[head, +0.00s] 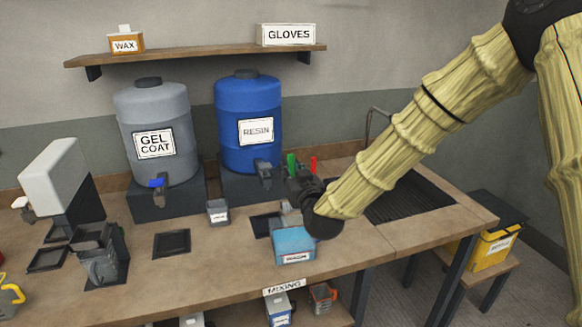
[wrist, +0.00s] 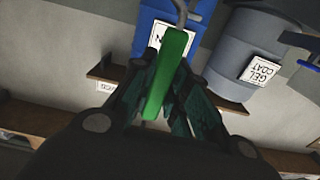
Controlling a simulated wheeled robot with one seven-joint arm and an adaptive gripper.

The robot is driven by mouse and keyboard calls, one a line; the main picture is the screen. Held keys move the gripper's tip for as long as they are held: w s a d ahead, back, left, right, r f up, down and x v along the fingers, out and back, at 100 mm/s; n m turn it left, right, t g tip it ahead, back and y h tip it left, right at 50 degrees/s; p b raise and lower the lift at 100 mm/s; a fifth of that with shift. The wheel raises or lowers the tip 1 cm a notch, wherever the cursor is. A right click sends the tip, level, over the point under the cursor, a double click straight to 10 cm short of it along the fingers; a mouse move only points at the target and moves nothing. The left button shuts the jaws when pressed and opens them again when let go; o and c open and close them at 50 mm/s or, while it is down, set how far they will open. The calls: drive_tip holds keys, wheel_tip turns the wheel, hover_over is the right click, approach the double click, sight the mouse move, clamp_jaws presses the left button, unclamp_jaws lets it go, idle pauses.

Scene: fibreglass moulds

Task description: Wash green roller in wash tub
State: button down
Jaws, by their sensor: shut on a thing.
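The wash tub (head: 294,247) is a light blue box labelled WASH near the front edge of the bench in the head view. My gripper (head: 296,180) is above and just behind it. In the wrist view my gripper (wrist: 170,88) is shut on the green handle of the green roller (wrist: 167,78). A grey metal rod leaves the handle at the top of that view. The green handle also shows in the head view (head: 291,161), sticking up by the fingers. The roller's head is not clearly seen, so I cannot tell if it touches the tub.
A red handle (head: 313,164) stands just right of the green one. The blue resin drum (head: 248,100) and grey gel coat drum (head: 152,110) stand behind. A small grey cup (head: 217,212) is left of the tub. A dark sink (head: 408,200) lies right.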

sight(291, 212)
drive_tip(key=shift+s+d+f, duration=0.1)
drive_tip(key=shift+s+f, duration=0.05)
drive_tip(key=shift+f, duration=0.05)
drive_tip(key=shift+w+d+f+b, duration=0.1)
drive_tip(key=shift+w+f+b, duration=0.1)
drive_tip(key=shift+f+b, duration=0.45)
drive_tip(key=shift+s+f, duration=0.1)
drive_tip(key=shift+f, duration=0.5)
drive_tip(key=shift+f+b, duration=3.75)
drive_tip(key=shift+f, duration=1.8)
drive_tip(key=shift+a, duration=0.2)
